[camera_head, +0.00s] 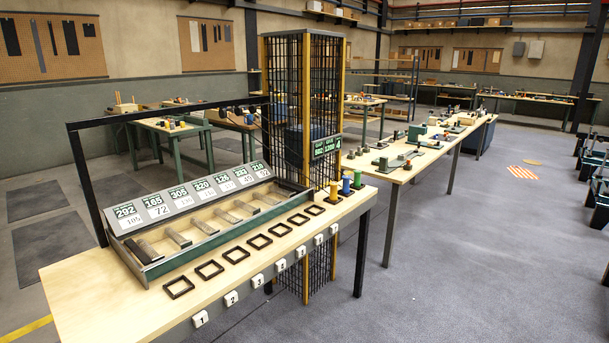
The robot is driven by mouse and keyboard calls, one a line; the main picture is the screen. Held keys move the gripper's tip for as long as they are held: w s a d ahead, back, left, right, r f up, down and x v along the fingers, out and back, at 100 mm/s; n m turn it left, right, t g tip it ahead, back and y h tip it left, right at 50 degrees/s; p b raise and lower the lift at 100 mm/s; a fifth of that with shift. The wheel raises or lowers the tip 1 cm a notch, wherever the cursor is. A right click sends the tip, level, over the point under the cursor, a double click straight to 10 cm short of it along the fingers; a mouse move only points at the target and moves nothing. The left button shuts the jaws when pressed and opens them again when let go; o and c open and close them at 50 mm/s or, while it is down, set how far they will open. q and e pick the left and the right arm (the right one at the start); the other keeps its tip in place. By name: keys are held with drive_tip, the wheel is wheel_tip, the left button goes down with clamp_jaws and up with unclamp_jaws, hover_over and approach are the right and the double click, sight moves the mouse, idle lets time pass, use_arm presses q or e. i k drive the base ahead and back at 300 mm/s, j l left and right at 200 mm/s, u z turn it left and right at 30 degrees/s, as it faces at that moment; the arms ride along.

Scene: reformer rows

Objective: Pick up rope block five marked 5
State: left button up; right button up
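A row of small white numbered blocks runs along the front edge of the near wooden table (85,285). The fifth from the left, a white block (301,252), sits where a 5 fits the order; its mark is too small to read surely. The white block marked 1 (200,319) is nearest, at the lower left, and the last white block (334,228) is at the right end. I cannot tell whether these are hung or fixed, or whether they are the rope blocks. Neither of my grippers is in view.
A sloped tray (198,245) holds several grey-brown pieces below a numbered panel. Dark square frames (209,269) line the tabletop before it. Yellow, blue and green spools (346,186) stand at the right end. A black mesh cage (318,90) rises behind.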

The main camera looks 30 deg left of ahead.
sight(357, 173)
drive_tip(key=i+u, duration=0.45)
drive_tip(key=i+l+u, duration=0.25)
drive_tip(key=i+u, duration=0.2)
drive_tip(key=i+l, duration=0.35)
drive_tip(key=i, duration=0.2)
drive_tip(key=i+l+u, duration=0.1)
drive_tip(key=i+l, duration=0.2)
drive_tip(key=i, duration=0.25)
drive_tip(key=i+l, duration=0.4)
drive_tip(key=i, duration=0.15)
